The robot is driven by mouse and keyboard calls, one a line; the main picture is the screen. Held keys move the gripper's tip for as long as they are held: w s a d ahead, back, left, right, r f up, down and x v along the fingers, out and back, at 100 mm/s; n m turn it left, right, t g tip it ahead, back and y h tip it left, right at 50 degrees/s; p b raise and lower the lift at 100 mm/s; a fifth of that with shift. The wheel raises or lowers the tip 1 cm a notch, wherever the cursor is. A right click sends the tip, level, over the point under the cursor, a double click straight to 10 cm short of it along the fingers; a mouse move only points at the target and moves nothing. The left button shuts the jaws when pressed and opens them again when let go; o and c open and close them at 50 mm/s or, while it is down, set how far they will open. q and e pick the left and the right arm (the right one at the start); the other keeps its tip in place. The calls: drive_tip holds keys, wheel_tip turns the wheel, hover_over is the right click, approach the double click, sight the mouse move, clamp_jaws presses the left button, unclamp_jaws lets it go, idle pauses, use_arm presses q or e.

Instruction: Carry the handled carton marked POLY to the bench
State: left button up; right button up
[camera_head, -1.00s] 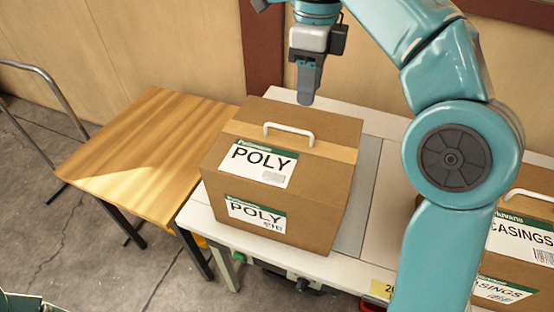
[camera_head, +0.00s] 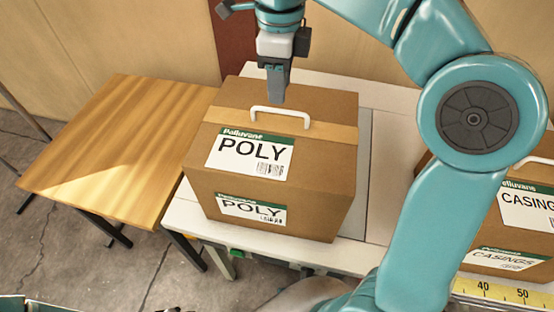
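The brown carton marked POLY (camera_head: 325,140) sits upright on the white table (camera_head: 190,212), with a white handle (camera_head: 280,116) on its top. My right gripper (camera_head: 276,98) points down just above and behind the handle and looks apart from it. Its fingers are seen edge-on, so the gap between them does not show. The wooden bench (camera_head: 120,140) stands to the left of the white table, its top bare. My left gripper is not in view; only a bit of teal shows at the bottom left corner.
A second carton marked CASINGS (camera_head: 480,215) stands to the right on the same table, partly hidden by my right arm. A yellow ruler strip (camera_head: 505,293) runs along the front edge there. A wall is behind; a metal rail (camera_head: 22,112) stands at far left.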

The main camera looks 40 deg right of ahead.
sight(280, 111)
drive_tip(key=shift+s+d+f, duration=0.1)
drive_tip(key=shift+d+f, duration=0.1)
drive_tip(key=shift+f, duration=0.4)
drive_tip(key=shift+s+d+f, duration=0.1)
drive_tip(key=shift+d+f, duration=0.05)
drive_tip(key=shift+f, duration=0.45)
drive_tip(key=shift+w+a+f, duration=0.15)
drive_tip(key=shift+f, duration=0.15)
wheel_tip(280, 111, down, 4)
drive_tip(key=shift+f, duration=0.25)
drive_tip(key=shift+w+f, duration=0.25)
drive_tip(key=shift+s, duration=0.15)
clamp_jaws()
drive_tip(key=shift+r, duration=0.15)
